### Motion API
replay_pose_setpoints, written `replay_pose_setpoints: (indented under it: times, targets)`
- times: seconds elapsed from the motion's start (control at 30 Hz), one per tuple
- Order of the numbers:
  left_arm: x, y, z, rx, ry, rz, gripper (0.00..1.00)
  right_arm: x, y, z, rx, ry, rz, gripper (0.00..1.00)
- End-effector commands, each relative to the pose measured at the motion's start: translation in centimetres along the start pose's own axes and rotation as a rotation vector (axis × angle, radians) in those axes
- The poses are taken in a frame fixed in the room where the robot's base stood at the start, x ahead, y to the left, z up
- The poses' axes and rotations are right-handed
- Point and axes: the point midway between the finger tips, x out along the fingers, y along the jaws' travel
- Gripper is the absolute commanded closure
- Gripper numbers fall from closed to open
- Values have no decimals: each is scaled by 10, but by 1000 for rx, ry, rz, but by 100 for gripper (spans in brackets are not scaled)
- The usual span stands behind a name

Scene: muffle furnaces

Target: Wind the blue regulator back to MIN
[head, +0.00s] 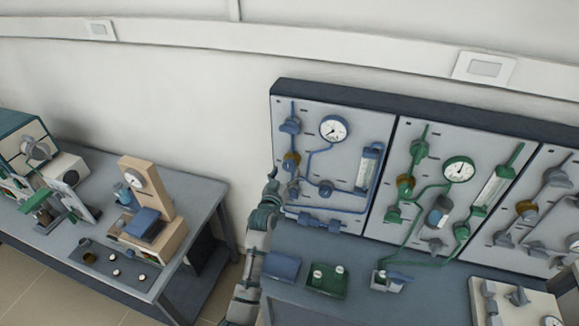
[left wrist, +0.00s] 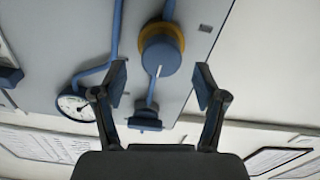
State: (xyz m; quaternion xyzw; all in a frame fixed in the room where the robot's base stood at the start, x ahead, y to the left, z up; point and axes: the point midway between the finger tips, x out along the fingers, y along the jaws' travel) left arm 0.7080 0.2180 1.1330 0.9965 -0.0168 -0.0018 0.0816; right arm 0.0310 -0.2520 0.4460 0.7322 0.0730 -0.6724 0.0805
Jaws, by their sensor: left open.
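The blue regulator, a round blue knob with a brass-coloured collar (head: 291,160), is on the left panel among blue pipes. In the left wrist view the blue knob (left wrist: 160,55) faces me, with a pale pointer line on its face; I cannot read any MIN mark. My left gripper (head: 277,182) is in front of the panel's left edge, just below the regulator. In the left wrist view the open left gripper (left wrist: 161,82) has one finger on each side below the knob, with nothing between the pads. My right gripper is out of view.
A round gauge (head: 334,128) and a flow tube (head: 368,166) share the blue panel (head: 328,168). A green-piped panel (head: 411,150) stands to its right. A blue tray (head: 282,267) and a green tray (head: 326,281) lie on the bench below. Another bench with instruments is at left.

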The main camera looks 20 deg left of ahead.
Motion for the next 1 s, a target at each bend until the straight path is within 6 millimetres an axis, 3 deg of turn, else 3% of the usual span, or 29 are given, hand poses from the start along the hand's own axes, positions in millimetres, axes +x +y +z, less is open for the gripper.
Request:
replay_pose_setpoints:
  times: [0.1,0.23,0.6,0.67,0.87,1.0]
  targets:
    - [20,0,0,0,-1,0,28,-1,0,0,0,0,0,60]
    - [32,2,0,2,0,0,28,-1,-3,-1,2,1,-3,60]
    - [37,2,0,2,0,0,28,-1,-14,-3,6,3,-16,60]
    - [37,2,0,2,0,0,38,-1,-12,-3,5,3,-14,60]
    - [37,2,0,2,0,1,88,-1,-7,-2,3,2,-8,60]
    - [37,2,0,0,0,1,88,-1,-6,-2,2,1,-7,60]
